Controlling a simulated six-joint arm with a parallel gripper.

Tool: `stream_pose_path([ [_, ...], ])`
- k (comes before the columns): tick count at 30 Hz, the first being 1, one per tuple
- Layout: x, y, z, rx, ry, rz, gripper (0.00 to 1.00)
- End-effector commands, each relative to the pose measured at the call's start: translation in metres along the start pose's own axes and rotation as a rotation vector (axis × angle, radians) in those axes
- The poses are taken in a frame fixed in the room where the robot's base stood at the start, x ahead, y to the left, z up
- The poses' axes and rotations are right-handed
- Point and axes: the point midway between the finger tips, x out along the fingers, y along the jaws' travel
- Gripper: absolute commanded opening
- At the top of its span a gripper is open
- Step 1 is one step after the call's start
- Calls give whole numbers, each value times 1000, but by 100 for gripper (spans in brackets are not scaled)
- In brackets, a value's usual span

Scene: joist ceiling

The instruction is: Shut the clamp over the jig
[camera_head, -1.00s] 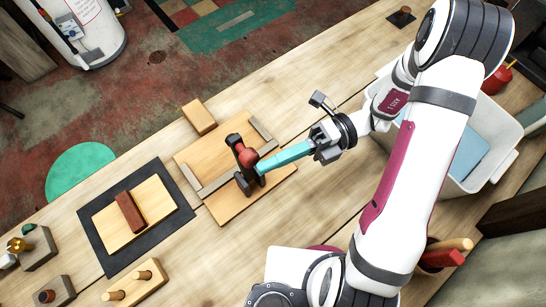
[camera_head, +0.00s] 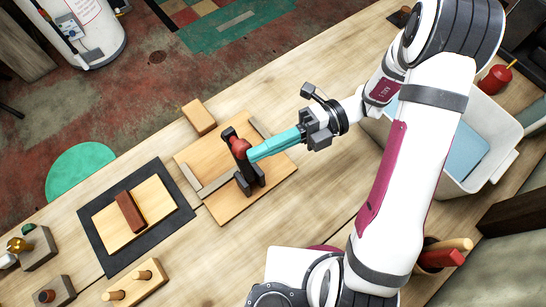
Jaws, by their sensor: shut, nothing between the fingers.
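The jig is a wooden board (camera_head: 222,207) with grey fence strips (camera_head: 213,183) on the bench. The clamp (camera_head: 247,180) stands on the board with a dark base. Its dark arm with a red grip (camera_head: 239,147) rises from the base toward the upper left and looks raised, not lying flat. My gripper (camera_head: 251,155) has long teal fingers, shut and empty. The fingertips are at the right side of the red grip, touching it or very close; I cannot tell which. The fingers hide part of the board behind them.
A wooden block (camera_head: 199,117) lies beyond the board. To the left, a dark mat (camera_head: 94,230) carries a board with a brown block. A pegged wooden block (camera_head: 137,283) lies in front. A pale bin (camera_head: 503,165) stands at the right. Bare bench lies between board and bin.

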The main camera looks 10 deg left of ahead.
Motion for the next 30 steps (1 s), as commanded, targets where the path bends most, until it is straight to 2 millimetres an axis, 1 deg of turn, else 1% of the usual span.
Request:
stream_pose_path([
  [7,7,7,30,202,2,-47,0],
  [15,15,7,66,453,2,-101,0],
  [20,20,3,87,602,2,-135,0],
  [27,26,-10,116,820,1,-180,0],
  [30,28,-16,126,830,2,-182,0],
])
